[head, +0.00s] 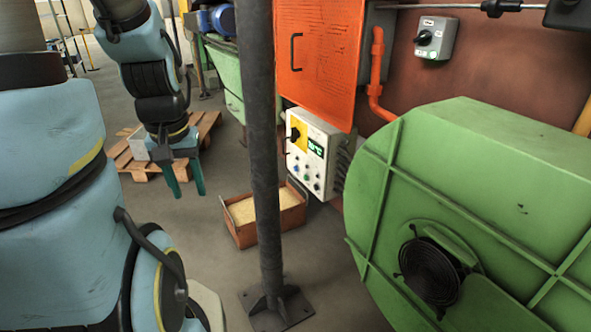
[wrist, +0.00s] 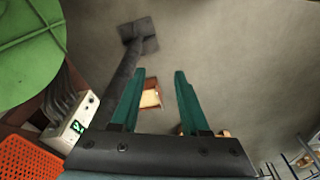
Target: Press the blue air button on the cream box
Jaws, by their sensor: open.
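The cream box (head: 330,137) is mounted low below the orange cabinet, right of the dark post. Its face has a yellow panel with a black knob, a lit green display and several small buttons below. My gripper (head: 186,184) is open and empty, pointing down, left of the post and apart from the box. In the wrist view, my gripper (wrist: 158,76) has its two green fingers spread, and the cream box (wrist: 62,141) shows at lower left.
The dark post (head: 265,150) stands between my gripper and the box. A crate of yellow grain (head: 243,235) is on the floor beside it. A large green housing (head: 470,180) fills the right. A wooden pallet (head: 198,133) lies behind my gripper.

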